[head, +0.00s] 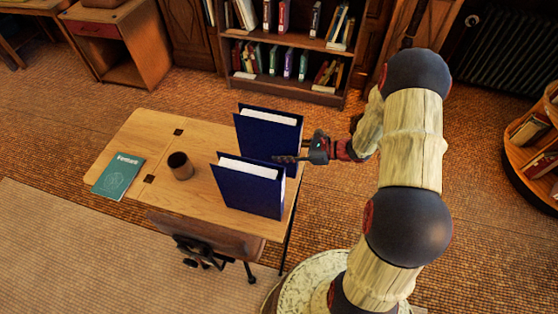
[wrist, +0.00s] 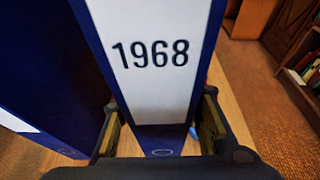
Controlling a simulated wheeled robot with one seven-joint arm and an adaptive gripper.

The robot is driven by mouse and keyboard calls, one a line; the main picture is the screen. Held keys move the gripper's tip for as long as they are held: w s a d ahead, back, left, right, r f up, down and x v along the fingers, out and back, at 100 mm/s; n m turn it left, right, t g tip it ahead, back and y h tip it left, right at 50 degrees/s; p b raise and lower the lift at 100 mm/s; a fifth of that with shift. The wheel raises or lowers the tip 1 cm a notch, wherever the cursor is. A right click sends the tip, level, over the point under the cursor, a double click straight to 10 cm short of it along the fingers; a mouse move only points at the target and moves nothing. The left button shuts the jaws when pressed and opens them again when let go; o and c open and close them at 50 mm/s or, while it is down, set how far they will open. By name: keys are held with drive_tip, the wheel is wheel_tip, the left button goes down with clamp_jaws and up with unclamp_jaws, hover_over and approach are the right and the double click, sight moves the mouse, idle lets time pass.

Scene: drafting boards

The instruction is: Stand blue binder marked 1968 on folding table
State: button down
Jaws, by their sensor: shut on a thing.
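The blue binder marked 1968 (head: 268,128) is upright at the right end of the folding table (head: 208,140), the rear one of two blue binders in the head view. Its white spine label (wrist: 152,60) faces the wrist camera. My gripper (head: 285,158) reaches in from the right and is shut on this binder, one finger on each side of the spine, as the wrist view (wrist: 160,130) shows. The binder's lower edge is partly hidden, so I cannot tell whether it touches the tabletop.
A second blue binder (head: 248,189) stands close in front, at the left in the wrist view (wrist: 45,75). A dark cup (head: 180,166) and a teal book (head: 119,176) are further left. A chair (head: 205,235) is at the front edge. The table's back left is clear.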

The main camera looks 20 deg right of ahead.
drive_tip(key=shift+w+a+f, duration=0.15)
drive_tip(key=shift+a+f, duration=0.35)
drive_tip(key=shift+f, duration=0.1)
drive_tip(key=shift+f+b, duration=0.8)
drive_tip(key=shift+f, duration=0.8)
drive_tip(key=c, duration=1.3)
unclamp_jaws()
drive_tip(key=shift+f, duration=0.15)
drive_tip(key=shift+o, duration=0.6)
drive_tip(key=shift+r, duration=0.2)
drive_tip(key=shift+d+r, duration=0.15)
drive_tip(key=shift+d, duration=0.1)
drive_tip(key=p+v, duration=0.3)
drive_tip(key=v, duration=0.8)
drive_tip(key=shift+s, duration=0.25)
